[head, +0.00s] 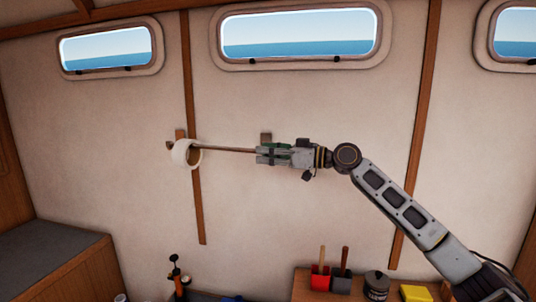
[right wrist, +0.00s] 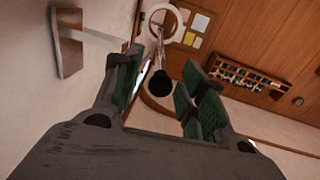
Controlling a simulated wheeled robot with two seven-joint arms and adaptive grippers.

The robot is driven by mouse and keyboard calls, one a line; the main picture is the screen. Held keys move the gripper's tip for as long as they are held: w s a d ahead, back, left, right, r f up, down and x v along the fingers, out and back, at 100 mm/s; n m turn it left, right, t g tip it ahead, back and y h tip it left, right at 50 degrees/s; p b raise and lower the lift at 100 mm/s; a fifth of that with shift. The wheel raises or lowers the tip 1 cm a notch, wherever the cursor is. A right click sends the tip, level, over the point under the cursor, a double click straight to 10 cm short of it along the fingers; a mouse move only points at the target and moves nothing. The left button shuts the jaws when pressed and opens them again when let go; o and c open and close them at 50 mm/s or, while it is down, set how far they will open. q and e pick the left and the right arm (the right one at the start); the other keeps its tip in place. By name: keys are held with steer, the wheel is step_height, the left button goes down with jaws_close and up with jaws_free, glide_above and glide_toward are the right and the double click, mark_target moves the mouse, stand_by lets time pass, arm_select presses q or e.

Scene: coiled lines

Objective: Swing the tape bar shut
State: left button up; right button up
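The tape bar (head: 228,149) is a thin brown rod running nearly level along the wall, with a white tape roll (head: 180,153) near its left end. My right gripper (head: 261,154) is at the bar's right end. In the right wrist view, the bar (right wrist: 161,48) points toward me, and its dark end (right wrist: 163,88) shows between the spread green-padded fingers (right wrist: 160,95). I see no finger closed on it. A small wooden wall catch (head: 266,137) sits just above the gripper; it also shows in the right wrist view (right wrist: 68,45). My left gripper is out of view.
A wooden counter (head: 300,284) below holds a red holder (head: 320,278), a grey holder (head: 341,281), a dark jar (head: 377,284) and a yellow block (head: 415,293). A bench (head: 50,250) is at lower left. The wall around the bar is mostly clear.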

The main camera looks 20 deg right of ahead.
steer(key=shift+r, duration=0.1)
steer(key=v, duration=1.2)
stand_by(1.2)
stand_by(0.3)
